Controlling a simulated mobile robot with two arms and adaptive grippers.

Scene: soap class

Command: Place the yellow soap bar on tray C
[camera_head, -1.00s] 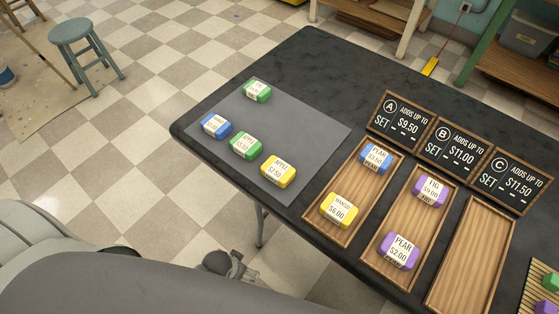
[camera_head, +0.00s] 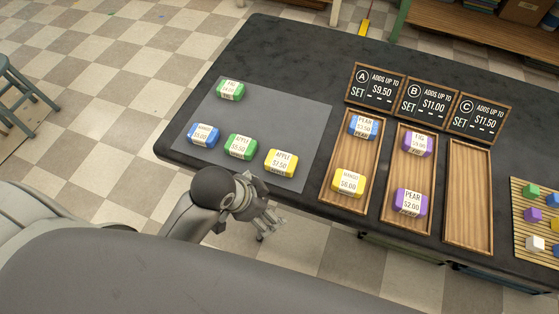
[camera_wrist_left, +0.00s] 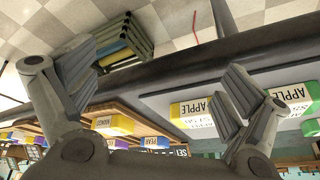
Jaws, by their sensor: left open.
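A yellow apple soap bar (camera_head: 281,163) lies at the near right of the grey mat (camera_head: 305,118). Another yellow bar, labelled mango (camera_head: 348,183), lies in the near part of tray A (camera_head: 342,153). My right gripper is not seen.
On the mat are a blue bar (camera_head: 203,135) and green bars (camera_head: 239,147) (camera_head: 229,90). Tray B (camera_head: 408,170) holds two purple bars. A slatted mat with small coloured blocks (camera_head: 532,190) lies right of tray C. The black table (camera_head: 290,60) is clear behind the mat.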

